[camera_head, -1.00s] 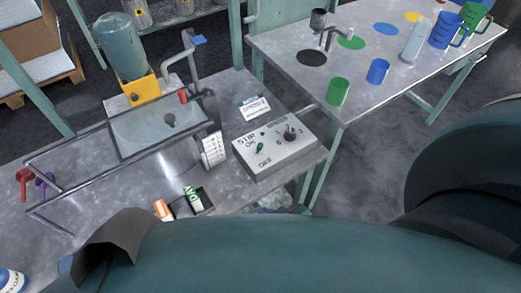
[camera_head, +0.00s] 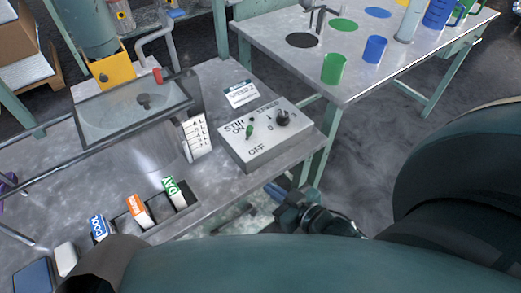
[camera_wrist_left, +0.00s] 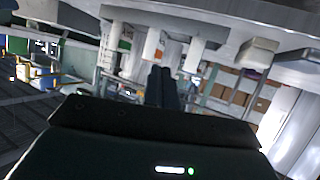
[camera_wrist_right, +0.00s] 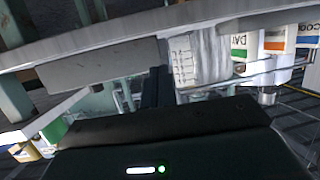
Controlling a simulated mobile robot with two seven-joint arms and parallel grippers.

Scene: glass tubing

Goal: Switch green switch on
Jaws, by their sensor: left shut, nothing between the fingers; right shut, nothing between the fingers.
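The green switch (camera_head: 250,131) is a small green lever on a grey control box (camera_head: 262,157) at the bench's right end. The box is marked STIR, ON, OFF and SPEED, and a black knob (camera_head: 282,117) sits right of the switch. I cannot tell which way the lever is set. My right gripper (camera_head: 275,190) is shut and empty, below and right of the box in the head view, apart from the switch. Its dark fingers also show in the right wrist view (camera_wrist_right: 155,86). My left gripper (camera_wrist_left: 165,86) is shut and empty in the left wrist view, outside the head view.
A framed glass tank (camera_head: 135,108) and a white scale card (camera_head: 197,137) stand left of the box. Several small cartons (camera_head: 139,210) stand along the front. A label card (camera_head: 241,94) lies behind the box. A second table (camera_head: 350,75) holds coloured cups.

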